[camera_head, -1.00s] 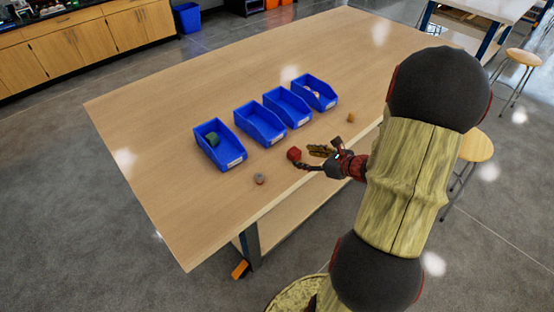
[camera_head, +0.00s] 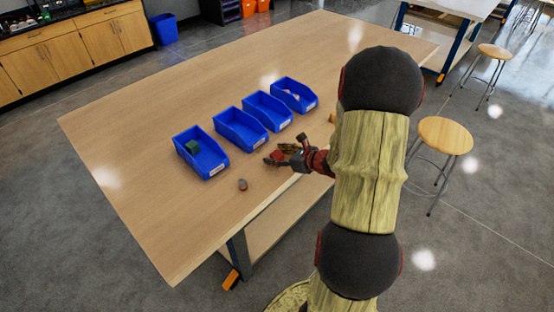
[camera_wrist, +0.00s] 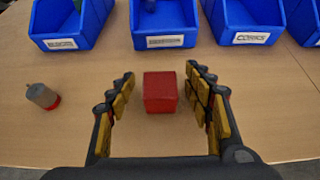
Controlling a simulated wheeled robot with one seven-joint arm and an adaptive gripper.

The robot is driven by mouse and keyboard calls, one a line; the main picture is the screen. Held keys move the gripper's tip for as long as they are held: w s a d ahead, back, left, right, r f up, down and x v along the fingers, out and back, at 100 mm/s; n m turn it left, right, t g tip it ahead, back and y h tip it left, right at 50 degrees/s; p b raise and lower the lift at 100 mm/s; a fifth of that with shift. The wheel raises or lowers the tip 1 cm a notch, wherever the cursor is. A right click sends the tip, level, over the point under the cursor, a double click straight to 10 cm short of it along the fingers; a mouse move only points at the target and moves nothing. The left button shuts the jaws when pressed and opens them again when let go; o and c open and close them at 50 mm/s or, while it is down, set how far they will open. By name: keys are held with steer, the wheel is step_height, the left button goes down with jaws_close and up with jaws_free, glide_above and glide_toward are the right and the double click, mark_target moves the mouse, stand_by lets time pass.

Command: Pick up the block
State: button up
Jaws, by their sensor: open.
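The red block (camera_wrist: 160,92) sits on the wooden table, midway between the open fingers of my gripper (camera_wrist: 160,100) in the wrist view. There is clear space between the block and each finger. In the head view the block (camera_head: 277,155) is partly hidden by my gripper (camera_head: 284,156), which reaches in low over the table from the right. The fingers are spread and hold nothing.
Several blue bins stand in a row behind the block, such as this one (camera_head: 201,153) with a dark green thing (camera_head: 192,147) inside. A small grey and red object (camera_wrist: 43,96) stands on the table (camera_head: 130,190) to the left. A stool (camera_head: 446,136) is at the right.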

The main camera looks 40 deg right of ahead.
steer(key=shift+c, duration=0.6)
steer(key=c, duration=1)
steer(key=shift+r, duration=0.2)
